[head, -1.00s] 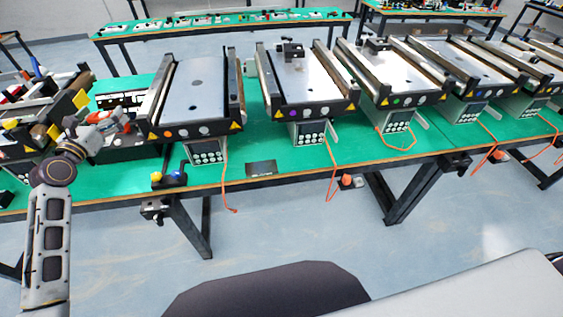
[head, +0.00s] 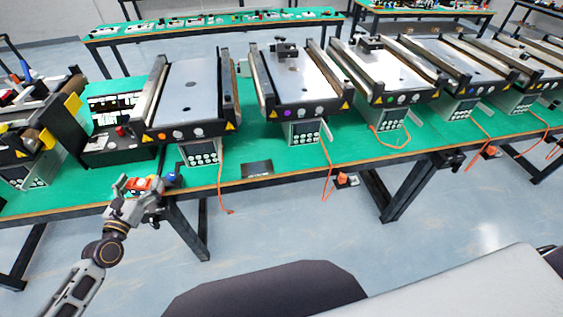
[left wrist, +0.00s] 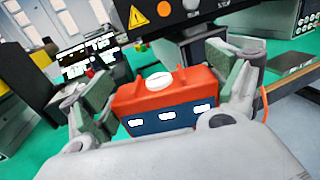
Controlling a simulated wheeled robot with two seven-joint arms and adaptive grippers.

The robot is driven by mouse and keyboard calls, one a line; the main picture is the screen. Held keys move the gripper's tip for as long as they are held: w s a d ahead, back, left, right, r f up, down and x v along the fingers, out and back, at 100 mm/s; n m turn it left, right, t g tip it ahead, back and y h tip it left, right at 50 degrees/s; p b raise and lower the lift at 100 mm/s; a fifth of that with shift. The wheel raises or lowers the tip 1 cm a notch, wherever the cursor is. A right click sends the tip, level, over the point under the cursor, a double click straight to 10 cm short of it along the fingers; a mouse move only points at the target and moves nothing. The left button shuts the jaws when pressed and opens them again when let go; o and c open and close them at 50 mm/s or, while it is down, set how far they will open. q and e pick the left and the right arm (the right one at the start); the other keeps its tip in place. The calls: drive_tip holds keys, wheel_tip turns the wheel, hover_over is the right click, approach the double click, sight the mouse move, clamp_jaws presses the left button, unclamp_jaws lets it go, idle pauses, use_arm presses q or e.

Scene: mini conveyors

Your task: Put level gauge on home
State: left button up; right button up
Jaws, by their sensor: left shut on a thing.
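The level gauge (left wrist: 165,100), an orange-red block with a blue lower face and white windows, sits between the fingers of my left gripper (left wrist: 163,88) in the left wrist view. In the head view, my left gripper (head: 138,186) holds the orange gauge (head: 139,183) near the front edge of the green table. The gripper is shut on it. A small dark plate (head: 257,169) with faint light lettering lies flat and empty on the table to the right; I cannot read whether it marks home. My right gripper is not in view.
A small blue item (head: 172,180) stands close to the right of the gripper. Mini conveyors, such as the nearest grey one (head: 190,92), line the table behind. A black control box (head: 112,143) is at the left. Green table around the dark plate is clear.

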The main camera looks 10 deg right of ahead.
use_arm(q)
drive_tip(key=s+d+f+n+y, duration=0.2)
drive_tip(key=s+d+f+y, duration=0.2)
drive_tip(key=s+d, duration=0.4)
drive_tip(key=shift+s+f+n+t, duration=0.35)
drive_tip(key=shift+f+n+t, duration=0.05)
drive_tip(key=shift+f, duration=0.4)
idle(0.3)
drive_tip(key=shift+d+y, duration=0.4)
drive_tip(key=shift+d, duration=0.05)
